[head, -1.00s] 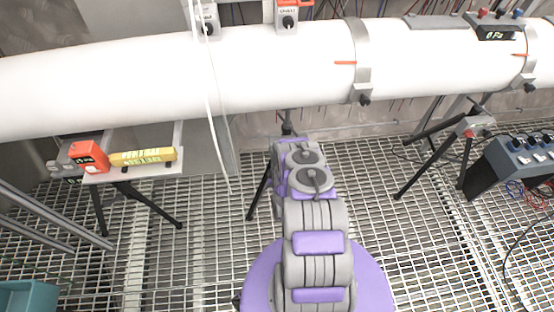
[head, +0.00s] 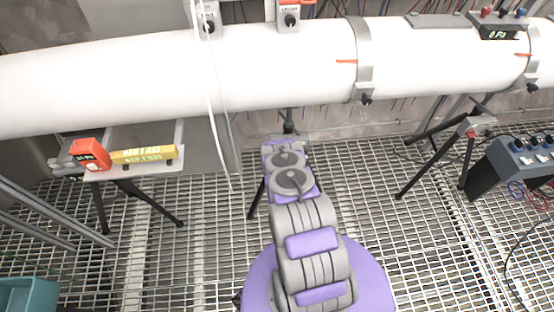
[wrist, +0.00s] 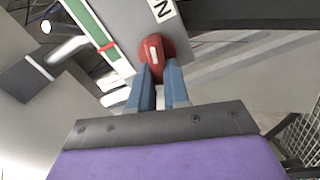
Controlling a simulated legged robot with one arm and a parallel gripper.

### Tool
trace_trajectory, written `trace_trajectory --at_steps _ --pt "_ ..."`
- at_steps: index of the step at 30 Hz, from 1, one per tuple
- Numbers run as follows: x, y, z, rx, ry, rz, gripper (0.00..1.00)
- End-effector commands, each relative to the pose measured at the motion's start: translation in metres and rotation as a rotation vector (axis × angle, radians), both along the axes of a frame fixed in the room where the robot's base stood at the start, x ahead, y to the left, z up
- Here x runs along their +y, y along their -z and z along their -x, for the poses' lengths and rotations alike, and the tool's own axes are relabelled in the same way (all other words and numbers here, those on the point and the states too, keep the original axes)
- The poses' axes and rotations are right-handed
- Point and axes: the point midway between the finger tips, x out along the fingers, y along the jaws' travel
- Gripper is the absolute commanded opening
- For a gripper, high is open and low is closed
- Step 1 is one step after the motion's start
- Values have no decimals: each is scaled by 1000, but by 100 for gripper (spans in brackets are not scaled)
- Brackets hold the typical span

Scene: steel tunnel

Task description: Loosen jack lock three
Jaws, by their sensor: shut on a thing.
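In the wrist view the two blue fingers of my gripper (wrist: 159,76) are shut on a red knob (wrist: 154,47) with a pale mark on its face. The knob sits on a grey plate (wrist: 133,20) with a black-on-white label that is cut off at the top edge. I cannot tell from the label which jack this is. In the head view my gripper and this knob are hidden by my arm, under the white pipe (head: 180,75). A dark jack post (head: 289,118) shows just past the arm's end.
A green and white strip with a red mark (wrist: 97,35) runs beside the knob. In the head view a tripod with a red part (head: 470,130) stands at right, next to a dark control box (head: 515,160). A shelf (head: 178,165) holds a yellow level (head: 145,155) and an orange device (head: 90,153).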

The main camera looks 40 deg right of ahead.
Motion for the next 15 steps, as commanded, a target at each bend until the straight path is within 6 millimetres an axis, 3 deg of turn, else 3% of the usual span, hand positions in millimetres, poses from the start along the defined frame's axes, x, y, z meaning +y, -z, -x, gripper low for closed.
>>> trace_trajectory --at_steps 15 --pt "6 2 -3 23 -15 30 0"
